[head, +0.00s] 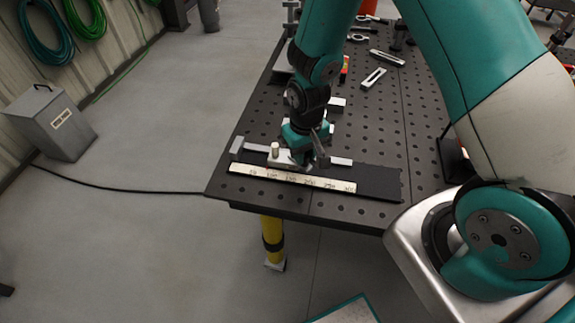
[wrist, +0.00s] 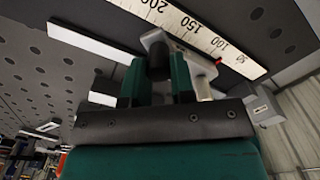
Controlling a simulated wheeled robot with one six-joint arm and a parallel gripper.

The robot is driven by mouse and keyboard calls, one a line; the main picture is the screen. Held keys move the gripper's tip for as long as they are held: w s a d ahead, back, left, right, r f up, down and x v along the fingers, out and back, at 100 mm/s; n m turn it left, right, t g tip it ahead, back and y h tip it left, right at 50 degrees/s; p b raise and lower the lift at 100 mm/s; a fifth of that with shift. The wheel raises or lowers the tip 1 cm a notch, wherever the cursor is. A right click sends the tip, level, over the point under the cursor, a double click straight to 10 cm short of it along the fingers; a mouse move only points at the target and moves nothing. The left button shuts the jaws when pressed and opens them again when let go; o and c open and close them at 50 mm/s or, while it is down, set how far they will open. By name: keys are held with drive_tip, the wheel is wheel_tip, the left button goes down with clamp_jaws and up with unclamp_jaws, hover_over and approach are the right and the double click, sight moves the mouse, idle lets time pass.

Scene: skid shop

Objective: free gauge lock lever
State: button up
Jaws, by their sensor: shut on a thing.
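The gauge lies along the near edge of the perforated table. Its pale scale (head: 290,178) carries printed numbers and also shows in the wrist view (wrist: 205,35). A light carriage (head: 281,161) with an upright cream knob (head: 275,149) sits on the gauge bar. My gripper (head: 303,160) points down at the carriage's right part. In the wrist view, its two green fingers (wrist: 157,85) are closed on a dark upright piece, the lock lever (wrist: 158,62). The fingers hide much of the lever, so I cannot tell its angle. A small red mark shows on the carriage (wrist: 205,66).
The gauge bar has a grey end block (head: 237,147) at left. The perforated table (head: 375,135) holds several metal clamps and tools farther back. A grey box (head: 50,122) stands on the floor at left, with a black cable running toward the table.

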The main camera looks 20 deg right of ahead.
drive_tip(key=shift+w+d, duration=0.15)
drive_tip(key=shift+d, duration=0.1)
drive_tip(key=shift+w+d, duration=0.2)
drive_tip(key=shift+d, duration=0.1)
drive_tip(key=shift+w, duration=0.1)
idle(0.3)
drive_tip(key=o, duration=1)
drive_tip(key=shift+d, duration=0.1)
drive_tip(key=shift+c, duration=0.2)
wheel_tip(320, 180, up, 7)
drive_tip(key=p, duration=0.5)
